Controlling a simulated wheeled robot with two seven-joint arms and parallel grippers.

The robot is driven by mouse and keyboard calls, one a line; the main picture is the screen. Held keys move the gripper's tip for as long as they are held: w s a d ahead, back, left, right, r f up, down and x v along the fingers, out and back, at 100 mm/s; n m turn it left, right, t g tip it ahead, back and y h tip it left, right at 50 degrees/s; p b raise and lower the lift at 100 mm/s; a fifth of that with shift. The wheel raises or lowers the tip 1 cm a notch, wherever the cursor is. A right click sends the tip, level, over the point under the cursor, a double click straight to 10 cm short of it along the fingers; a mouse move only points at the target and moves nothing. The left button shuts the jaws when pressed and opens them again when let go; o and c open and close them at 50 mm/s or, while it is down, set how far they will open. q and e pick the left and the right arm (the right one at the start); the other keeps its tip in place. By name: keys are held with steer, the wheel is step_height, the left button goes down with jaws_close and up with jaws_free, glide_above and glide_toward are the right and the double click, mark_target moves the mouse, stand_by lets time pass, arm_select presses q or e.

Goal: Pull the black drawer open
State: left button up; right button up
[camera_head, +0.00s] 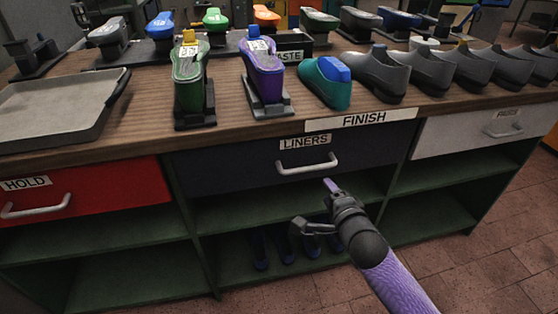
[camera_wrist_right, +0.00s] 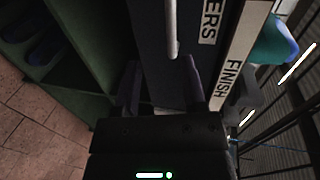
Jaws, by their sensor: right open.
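The black drawer (camera_head: 240,170) is the dark middle one, labelled LINERS, and its front looks flush with the counter. Its pale bar handle (camera_head: 307,163) sits below the label. My right gripper (camera_head: 329,190) is open and empty, just below and right of the handle in the head view. In the right wrist view, the handle (camera_wrist_right: 171,28) runs down from the top, and its near end appears between the fingers of my right gripper (camera_wrist_right: 162,72), closer to the right-hand finger. I cannot tell the remaining depth gap. My left gripper is out of view.
A red HOLD drawer (camera_head: 90,190) is at left, a grey drawer (camera_head: 470,135) at right. Green open shelves (camera_head: 110,280) lie below, with dark items behind my gripper. Shoe forms and a tray (camera_head: 50,105) stand on the counter. A FINISH label (camera_head: 362,120) marks its edge.

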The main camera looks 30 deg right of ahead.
mark_target(315, 169)
steer(key=b+x, duration=0.1)
steer(key=x, duration=0.2)
steer(key=b+x, duration=0.2)
steer(key=x, duration=0.1)
steer(key=r+b+x, duration=0.1)
steer(key=b+x, duration=0.1)
steer(key=x, duration=0.1)
steer(key=shift+w, duration=0.45)
steer(key=shift+w+m, duration=0.15)
steer(key=shift+m, duration=0.15)
steer(key=shift+r, duration=0.15)
jaws_close()
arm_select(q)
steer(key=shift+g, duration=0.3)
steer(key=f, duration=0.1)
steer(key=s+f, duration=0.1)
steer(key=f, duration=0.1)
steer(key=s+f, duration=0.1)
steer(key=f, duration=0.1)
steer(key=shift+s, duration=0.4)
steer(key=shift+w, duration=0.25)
